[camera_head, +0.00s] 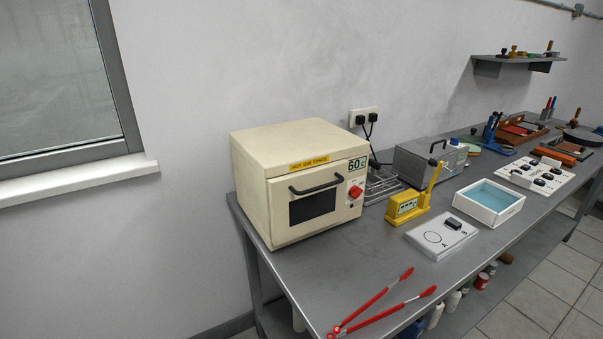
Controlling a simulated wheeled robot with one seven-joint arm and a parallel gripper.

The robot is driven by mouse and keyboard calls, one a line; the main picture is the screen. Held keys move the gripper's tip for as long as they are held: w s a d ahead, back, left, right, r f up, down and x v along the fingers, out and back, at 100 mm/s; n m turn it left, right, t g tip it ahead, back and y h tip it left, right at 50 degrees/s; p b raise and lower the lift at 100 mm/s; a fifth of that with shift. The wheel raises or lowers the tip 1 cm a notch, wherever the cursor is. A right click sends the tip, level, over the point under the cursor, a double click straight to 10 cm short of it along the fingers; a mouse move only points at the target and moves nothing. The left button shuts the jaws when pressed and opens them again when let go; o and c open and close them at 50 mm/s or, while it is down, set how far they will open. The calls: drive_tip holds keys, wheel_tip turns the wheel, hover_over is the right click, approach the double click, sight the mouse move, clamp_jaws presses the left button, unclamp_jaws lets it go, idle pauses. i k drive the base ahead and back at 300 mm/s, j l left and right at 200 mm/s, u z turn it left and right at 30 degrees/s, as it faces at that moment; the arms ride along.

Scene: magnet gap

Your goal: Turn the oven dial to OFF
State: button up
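The oven (289,180) is a cream box on the near left end of the grey metal bench. Its front has a dark window, a black bar handle (316,182) and a yellow label strip along the top edge. The door looks shut. The red dial (355,192) sits on the right of the front, below a display (356,165) that reads about 60. The dial's markings are too small to read, so I cannot tell its setting. My gripper is not in this view.
Red-handled tongs (381,299) lie open on the bench in front of the oven. A wire rack (380,187) is beside the oven.

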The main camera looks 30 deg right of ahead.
sight(356, 191)
drive_tip(key=i+l, duration=0.1)
drive_tip(key=l, duration=0.95)
drive_tip(key=i+l, duration=0.15)
drive_tip(key=l, duration=0.4)
drive_tip(key=j+u, duration=0.05)
